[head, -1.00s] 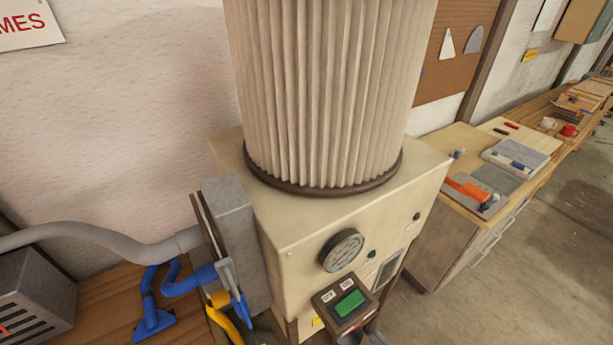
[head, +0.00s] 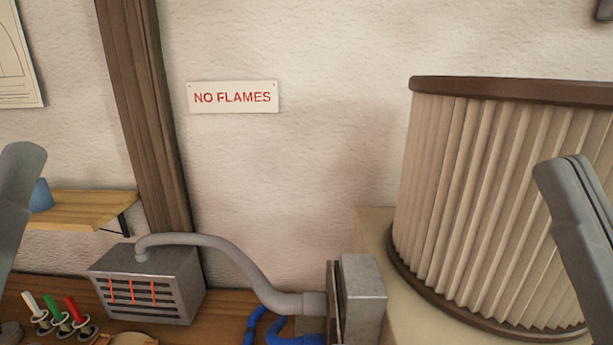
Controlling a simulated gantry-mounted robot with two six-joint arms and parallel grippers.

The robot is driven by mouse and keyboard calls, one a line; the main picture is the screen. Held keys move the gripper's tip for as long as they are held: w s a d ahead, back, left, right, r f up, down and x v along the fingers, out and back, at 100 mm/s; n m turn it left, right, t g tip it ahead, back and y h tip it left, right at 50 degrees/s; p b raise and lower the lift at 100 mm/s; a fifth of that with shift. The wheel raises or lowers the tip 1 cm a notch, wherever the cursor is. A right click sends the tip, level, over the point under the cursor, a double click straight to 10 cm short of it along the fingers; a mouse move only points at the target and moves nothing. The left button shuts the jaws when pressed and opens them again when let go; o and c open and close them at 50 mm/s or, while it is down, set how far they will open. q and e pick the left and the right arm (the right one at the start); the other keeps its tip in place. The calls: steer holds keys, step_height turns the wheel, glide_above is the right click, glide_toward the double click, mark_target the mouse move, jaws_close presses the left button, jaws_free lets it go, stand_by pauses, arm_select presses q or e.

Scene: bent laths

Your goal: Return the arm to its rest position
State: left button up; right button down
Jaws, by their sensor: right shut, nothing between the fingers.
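My right gripper (head: 562,168) comes up at the right edge, in front of the pleated filter drum. It is shut, with nothing held. The rest of my right arm is cut off by the frame. A grey rounded part of my left arm (head: 20,190) stands at the left edge, in front of the wall and shelf. I cannot make out its fingers.
The pleated drum (head: 470,190) stands on a cream cabinet (head: 375,235) at right. A grey hose (head: 235,262) links a metal heater box (head: 150,285) with glowing slots to a grey block (head: 362,295). Coloured-handled tools (head: 60,318) stand lower left. A wooden shelf (head: 90,210) juts from the wall.

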step_height(320, 180, up, 17)
steer(key=d+m+h+p, duration=0.2)
steer(key=m+h+p, duration=0.2)
steer(key=p, duration=1.2)
steer(key=shift+w+d+r+m+t, duration=0.2)
steer(key=shift+w+m+t, duration=0.1)
steer(key=shift+m, duration=0.3)
